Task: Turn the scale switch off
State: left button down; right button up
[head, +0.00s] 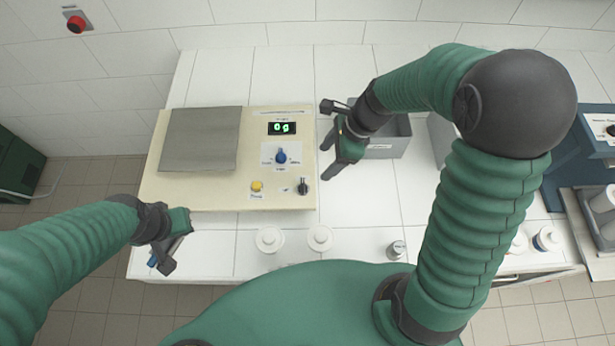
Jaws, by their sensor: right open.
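The scale (215,194) is a beige board on the white counter with a grey metal plate (200,140) on its left. Its display (282,128) is lit and reads "0g" in green. Below the display is a blue knob (281,156) on a white label. Lower down are a yellow button (257,186) and a black knob switch (302,187). The labels are too small to read. My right gripper (330,138) is open and empty, just right of the scale's edge. My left gripper (172,248) is at the counter's front left; its jaw state is unclear.
A grey bin (385,142) stands behind my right gripper. Two white round-lidded containers (270,239) (320,238) and a small jar (396,249) stand along the counter's front. A red button (76,24) is on the left wall.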

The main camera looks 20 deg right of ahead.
jog(key=a+f, duration=0.4)
send_over(303, 184)
jog(key=s, duration=0.1)
jog(key=f, duration=0.4)
jog(key=shift+d, duration=0.3)
jog(key=f, duration=0.3)
jog(key=d+f, duration=0.1)
jog(key=f, duration=0.1)
jog(key=shift+w, duration=0.35)
jog(key=shift+f, duration=0.1)
jog(key=shift+a, duration=0.95)
jog(key=shift+c, duration=1.2)
jog(key=shift+a, duration=0.2)
jog(key=shift+c, duration=2.3)
jog(key=shift+d, duration=0.65)
jog(key=c, duration=0.7)
pick_arm(q)
jog(key=shift+a+f, duration=0.2)
jog(key=shift+a, duration=0.75)
jog(key=shift+a, duration=0.1)
pick_arm(e)
jog(key=shift+a, duration=0.1)
